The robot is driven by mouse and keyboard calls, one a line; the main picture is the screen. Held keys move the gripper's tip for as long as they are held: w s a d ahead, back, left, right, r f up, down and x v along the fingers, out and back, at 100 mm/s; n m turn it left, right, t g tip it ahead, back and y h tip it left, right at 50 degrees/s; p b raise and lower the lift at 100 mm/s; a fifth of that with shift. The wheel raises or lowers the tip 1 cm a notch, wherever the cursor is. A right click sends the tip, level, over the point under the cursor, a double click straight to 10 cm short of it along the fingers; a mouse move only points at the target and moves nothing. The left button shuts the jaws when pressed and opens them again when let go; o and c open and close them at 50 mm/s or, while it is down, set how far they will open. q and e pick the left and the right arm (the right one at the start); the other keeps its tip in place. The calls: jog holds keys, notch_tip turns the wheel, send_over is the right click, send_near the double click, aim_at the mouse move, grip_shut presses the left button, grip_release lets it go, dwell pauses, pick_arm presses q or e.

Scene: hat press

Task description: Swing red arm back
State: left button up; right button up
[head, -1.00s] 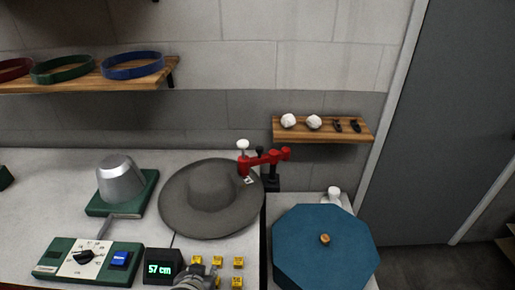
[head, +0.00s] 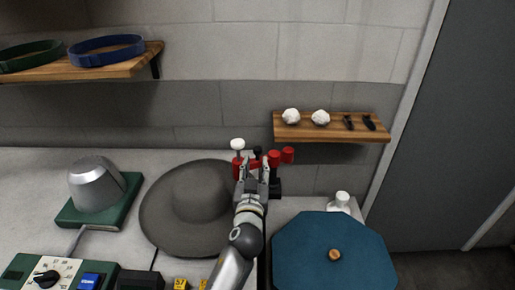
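The red arm (head: 275,158) is a jointed red lever on a black post (head: 275,188), at the back edge of the counter beside the grey hat (head: 180,210). Its white-knobbed end (head: 238,145) stands by the hat's right rim. My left gripper (head: 253,163) reaches up from the bottom and is at the red arm, with its two fingers apart and some red showing between them. The gripper hides the middle of the red arm and part of the hat brim. I cannot tell whether the fingers touch it. My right gripper is out of view.
A metal hat block (head: 95,184) on a green base stands at left, with a dial panel (head: 50,277) in front. A blue octagonal box (head: 325,258) and a white bottle (head: 341,200) are at right. A small wooden shelf (head: 310,131) hangs above.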

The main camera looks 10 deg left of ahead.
aim_at(257, 152)
pick_arm(q)
jog(key=w, duration=0.3)
jog(key=shift+w+a, duration=0.25)
jog(key=w, duration=0.3)
jog(key=w+p, duration=0.1)
jog(key=shift+w+a+f, duration=0.1)
jog(key=shift+w+a, duration=0.05)
jog(key=shift+a, duration=0.15)
jog(key=shift+w+a+f, duration=0.1)
jog(key=shift+w, duration=0.55)
jog(key=shift+c, duration=1)
grip_shut()
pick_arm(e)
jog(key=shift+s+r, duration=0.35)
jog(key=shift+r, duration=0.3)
